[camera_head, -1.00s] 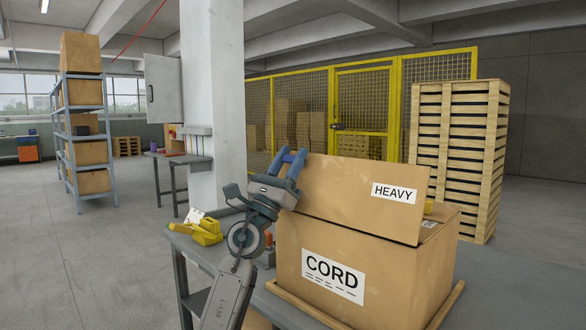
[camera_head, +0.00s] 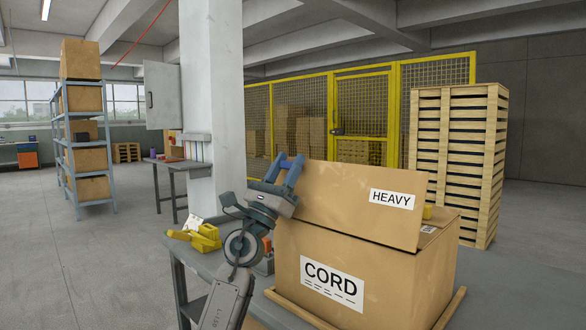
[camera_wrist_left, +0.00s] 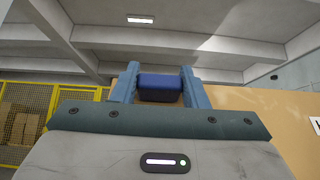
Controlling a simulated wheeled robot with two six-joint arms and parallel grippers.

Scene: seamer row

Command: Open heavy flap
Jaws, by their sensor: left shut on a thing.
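A brown cardboard box (camera_head: 380,285) with a CORD label stands on the table. Its heavy flap (camera_head: 345,200), labelled HEAVY, stands raised at a slant above the box. My left gripper (camera_head: 290,168) is at the flap's upper left edge. In the left wrist view my left gripper (camera_wrist_left: 160,88) has its two light-blue fingers on either side of a dark blue block (camera_wrist_left: 160,82), with brown cardboard of the flap just behind. The gripper is shut on the flap there; the exact contact is hard to see. My right gripper is not in view.
The box rests on a wooden board (camera_head: 448,310) on the grey table (camera_head: 215,262). Yellow items (camera_head: 200,238) lie left of my arm. A pallet stack (camera_head: 460,165) and a yellow mesh cage (camera_head: 360,110) stand behind. Open floor lies to the left.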

